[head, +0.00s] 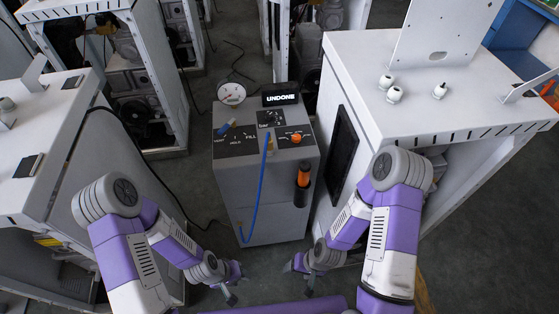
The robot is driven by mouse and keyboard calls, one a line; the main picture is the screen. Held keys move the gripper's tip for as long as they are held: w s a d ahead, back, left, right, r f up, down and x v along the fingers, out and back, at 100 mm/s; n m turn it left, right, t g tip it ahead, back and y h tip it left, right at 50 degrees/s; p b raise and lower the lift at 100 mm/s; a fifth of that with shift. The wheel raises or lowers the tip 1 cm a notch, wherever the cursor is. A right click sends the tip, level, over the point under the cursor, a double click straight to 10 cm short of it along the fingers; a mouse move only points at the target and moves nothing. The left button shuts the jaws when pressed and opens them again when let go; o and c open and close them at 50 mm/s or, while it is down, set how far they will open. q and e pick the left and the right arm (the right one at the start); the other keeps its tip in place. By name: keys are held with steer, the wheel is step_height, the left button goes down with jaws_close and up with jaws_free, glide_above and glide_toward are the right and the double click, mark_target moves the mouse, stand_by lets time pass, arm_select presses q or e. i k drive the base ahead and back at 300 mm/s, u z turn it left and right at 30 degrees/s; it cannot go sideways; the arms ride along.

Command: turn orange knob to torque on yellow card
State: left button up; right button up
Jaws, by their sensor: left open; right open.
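The orange knob (295,138) sits on the dark panel at the right of the grey dispenser's (262,172) top. Its pointer and scale are too small to read. I cannot clearly make out a yellow card; a small yellowish patch (271,145) shows beside the blue hose on the dispenser's front edge, with no legible writing. My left gripper (233,285) is open and empty, low in front of the dispenser. My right gripper (298,281) is open and empty, to its right at similar height. Both are well apart from the knob.
A display (281,99) reads "UNDONE" beside a round gauge (231,94). A blue hose (258,190) hangs down the dispenser's front. An orange-handled tool (304,175) sits in a black holder. White cabinets stand left (35,150) and right (345,65); dark floor lies between.

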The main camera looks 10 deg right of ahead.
mark_target(296, 138)
steer(key=z, duration=1.05)
steer(key=k, duration=1.5)
steer(key=u, duration=2.1)
steer(key=i, duration=0.5)
steer(key=z, duration=1.7)
